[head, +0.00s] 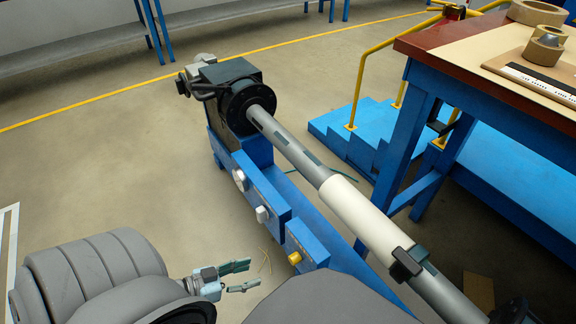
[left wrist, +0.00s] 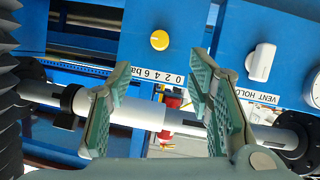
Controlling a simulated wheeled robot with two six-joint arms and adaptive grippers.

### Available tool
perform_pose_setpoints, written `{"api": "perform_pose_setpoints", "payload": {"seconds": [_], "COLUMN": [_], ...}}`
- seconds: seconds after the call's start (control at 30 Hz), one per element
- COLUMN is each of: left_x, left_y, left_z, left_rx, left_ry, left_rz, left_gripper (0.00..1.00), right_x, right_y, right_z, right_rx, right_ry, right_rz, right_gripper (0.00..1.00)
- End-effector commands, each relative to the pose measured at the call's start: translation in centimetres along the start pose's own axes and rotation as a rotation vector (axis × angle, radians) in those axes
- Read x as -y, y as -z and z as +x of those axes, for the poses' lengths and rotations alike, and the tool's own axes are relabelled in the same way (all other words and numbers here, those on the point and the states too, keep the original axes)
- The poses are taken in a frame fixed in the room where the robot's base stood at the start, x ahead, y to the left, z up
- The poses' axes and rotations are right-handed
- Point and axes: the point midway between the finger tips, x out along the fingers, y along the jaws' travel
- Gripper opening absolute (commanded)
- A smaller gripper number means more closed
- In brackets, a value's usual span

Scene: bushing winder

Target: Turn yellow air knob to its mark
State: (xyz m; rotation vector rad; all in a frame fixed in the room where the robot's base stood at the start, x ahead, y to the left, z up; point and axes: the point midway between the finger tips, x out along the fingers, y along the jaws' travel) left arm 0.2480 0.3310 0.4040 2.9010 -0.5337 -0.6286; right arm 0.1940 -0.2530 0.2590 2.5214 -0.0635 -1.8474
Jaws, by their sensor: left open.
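The yellow air knob (head: 294,258) sits on the front of the blue machine, at the near end of its row of knobs. In the left wrist view the yellow knob (left wrist: 159,40) lies ahead of and between my finger tips, apart from both. The knob's pointer and mark are too small to tell. My left gripper (head: 253,275) is open and empty, a little left of the knob; its green fingers also show in the left wrist view (left wrist: 160,64).
White knobs (head: 262,214) sit farther along the panel; one (left wrist: 260,62) is near a vent label. A grey shaft with a white sleeve (head: 356,207) runs above the machine. A blue-legged table (head: 412,130) and blue steps (head: 345,130) stand right. Floor left of the machine is clear.

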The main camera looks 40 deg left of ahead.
Motion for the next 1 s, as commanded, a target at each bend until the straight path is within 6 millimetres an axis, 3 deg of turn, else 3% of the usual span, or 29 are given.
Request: {"api": "perform_pose_setpoints", "payload": {"seconds": [0.13, 0.23, 0.4, 0.5, 0.7, 0.93, 1.0], "left_x": [-0.1, 0.0, 0.1, 0.1, 0.0, 0.0, 0.0], "left_y": [0.2, 0.2, 0.1, 0.1, 0.3, 0.4, 0.4], "left_z": [2.5, 5.4, 10.3, 12.2, 13.8, 13.8, 13.8], "left_rx": [-0.007, -0.008, -0.007, -0.004, -0.002, -0.002, -0.002], "left_ry": [-0.003, 0.0, 0.002, 0.004, 0.004, 0.004, 0.005], "left_rz": [-0.002, -0.003, -0.002, -0.003, -0.003, -0.003, -0.003], "left_gripper": [0.47, 0.47, 0.47, 0.47, 0.47, 0.47, 0.37], "right_x": [0.3, 0.5, 0.8, 0.9, 1.0, 1.0, 1.0], "right_y": [1.3, 2.4, 3.9, 4.3, 4.5, 4.5, 4.5], "right_z": [-1.0, -2.3, -5.9, -7.8, -9.8, -10.1, -10.0], "right_rx": [0.004, 0.016, 0.038, 0.05, 0.062, 0.063, 0.063], "right_ry": [0.003, 0.004, 0.004, 0.004, 0.004, 0.003, 0.003], "right_rz": [-0.015, -0.033, -0.067, -0.082, -0.094, -0.095, -0.095], "right_gripper": [0.4, 0.4, 0.4, 0.4, 0.4, 0.4, 0.4]}}
